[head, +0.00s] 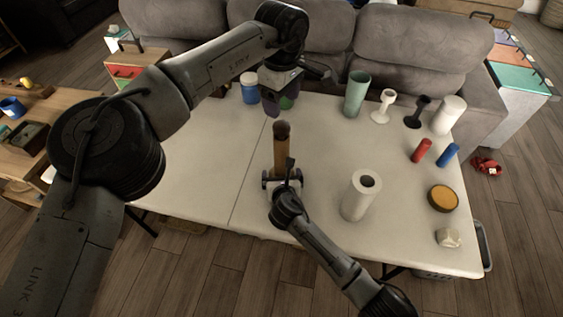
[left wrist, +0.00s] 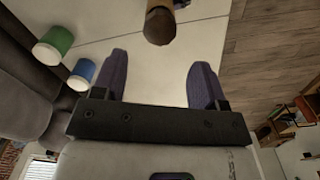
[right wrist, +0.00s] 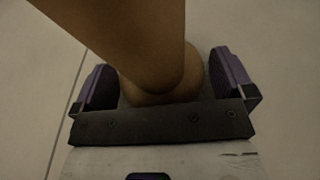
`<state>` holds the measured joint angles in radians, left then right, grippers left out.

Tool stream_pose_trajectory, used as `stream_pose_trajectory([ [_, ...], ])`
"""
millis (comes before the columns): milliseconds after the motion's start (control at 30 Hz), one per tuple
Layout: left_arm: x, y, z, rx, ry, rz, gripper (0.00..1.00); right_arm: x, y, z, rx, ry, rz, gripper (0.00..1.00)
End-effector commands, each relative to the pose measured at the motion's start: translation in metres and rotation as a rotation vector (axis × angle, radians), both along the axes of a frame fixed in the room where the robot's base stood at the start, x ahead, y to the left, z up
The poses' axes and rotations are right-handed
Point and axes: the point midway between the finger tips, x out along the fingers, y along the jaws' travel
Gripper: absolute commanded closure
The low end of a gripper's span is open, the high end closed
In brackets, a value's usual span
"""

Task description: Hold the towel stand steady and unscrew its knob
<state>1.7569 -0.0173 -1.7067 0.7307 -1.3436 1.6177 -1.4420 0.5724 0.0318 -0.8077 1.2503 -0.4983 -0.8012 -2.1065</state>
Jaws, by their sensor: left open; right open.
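The towel stand is a brown wooden post (head: 281,158) standing upright near the table's front edge, with a dark rounded knob (head: 281,131) on top. My left gripper (head: 279,106) is open and empty, above and behind the knob. In the left wrist view the knob (left wrist: 160,25) lies beyond the open fingers (left wrist: 159,75), not between them. My right gripper (head: 282,182) is open low at the post. In the right wrist view the post (right wrist: 135,40) and its rounded lower part (right wrist: 155,92) lie between the open fingers, with gaps showing; contact is unclear.
A white paper roll (head: 358,200) stands close right of my right gripper on the white table (head: 215,170). Blue (head: 249,88) and green jars are behind. A green cup (head: 356,95), white and black pieces, and red and blue cylinders are at right. The table's left part is clear.

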Motion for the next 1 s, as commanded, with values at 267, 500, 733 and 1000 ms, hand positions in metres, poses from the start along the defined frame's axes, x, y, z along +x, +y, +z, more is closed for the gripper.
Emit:
stream_pose_trajectory([
  [267,0.0,0.0,0.0,0.0,0.0,0.0,0.34,0.0,0.0,0.0,0.0,0.0,0.0,0.12],
  [500,0.0,0.0,0.0,0.0,0.0,0.0,0.34,0.0,0.0,0.0,0.0,0.0,0.0,0.35],
  [733,0.0,0.0,0.0,0.0,0.0,0.0,0.34,0.0,0.0,0.0,0.0,0.001,0.0,0.57],
  [1000,-0.006,-0.008,-0.019,-0.045,0.047,-0.007,0.34,0.0,0.0,0.0,0.0,0.001,0.0,0.83],
])
